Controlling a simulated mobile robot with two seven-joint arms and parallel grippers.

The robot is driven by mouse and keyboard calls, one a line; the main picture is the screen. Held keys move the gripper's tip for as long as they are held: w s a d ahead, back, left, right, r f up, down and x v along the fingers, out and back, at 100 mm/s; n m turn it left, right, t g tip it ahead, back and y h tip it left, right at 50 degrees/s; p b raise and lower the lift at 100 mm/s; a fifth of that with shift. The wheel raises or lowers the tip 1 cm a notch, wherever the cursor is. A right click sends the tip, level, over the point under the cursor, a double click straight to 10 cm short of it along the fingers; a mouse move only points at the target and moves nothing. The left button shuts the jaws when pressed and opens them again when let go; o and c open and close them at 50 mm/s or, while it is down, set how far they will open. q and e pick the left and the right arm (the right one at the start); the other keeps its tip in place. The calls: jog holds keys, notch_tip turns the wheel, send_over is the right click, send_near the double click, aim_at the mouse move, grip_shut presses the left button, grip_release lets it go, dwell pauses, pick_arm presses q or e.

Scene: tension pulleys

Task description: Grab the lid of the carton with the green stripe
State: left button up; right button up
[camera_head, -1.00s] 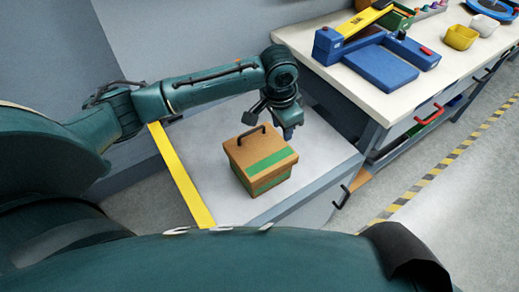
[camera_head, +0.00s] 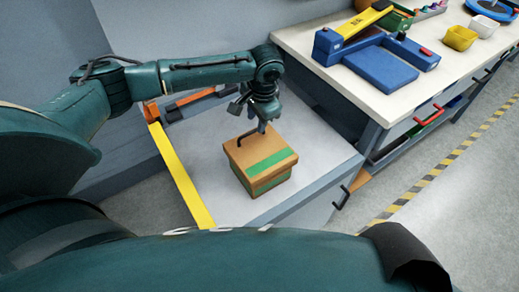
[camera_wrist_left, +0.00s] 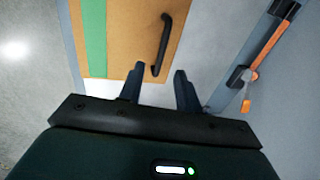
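The brown carton with the green stripe (camera_head: 260,181) stands upright on a low grey surface. Its lid (camera_head: 249,157) is on, with a black bar handle (camera_head: 245,137) near the far edge. My left gripper (camera_head: 262,128) is just above that far edge, beside the handle. In the left wrist view the two fingers of the left gripper (camera_wrist_left: 159,82) are apart, with the end of the handle (camera_wrist_left: 162,45) just beyond their tips. Nothing is between the fingers. My right gripper is in neither view.
The low grey surface (camera_head: 315,160) has a yellow strip (camera_head: 183,178) along its left side. An orange-and-black tool (camera_head: 190,99) lies at the back; it also shows in the wrist view (camera_wrist_left: 262,60). A white workbench (camera_head: 305,42) stands to the right.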

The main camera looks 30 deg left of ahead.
aim_at(255, 130)
pick_arm(q)
jog(key=f, duration=0.4)
jog(key=shift+w+a+f, duration=0.1)
jog(key=shift+a+f, duration=0.1)
jog(key=shift+a, duration=0.2)
jog(key=shift+c, duration=0.2)
grip_shut()
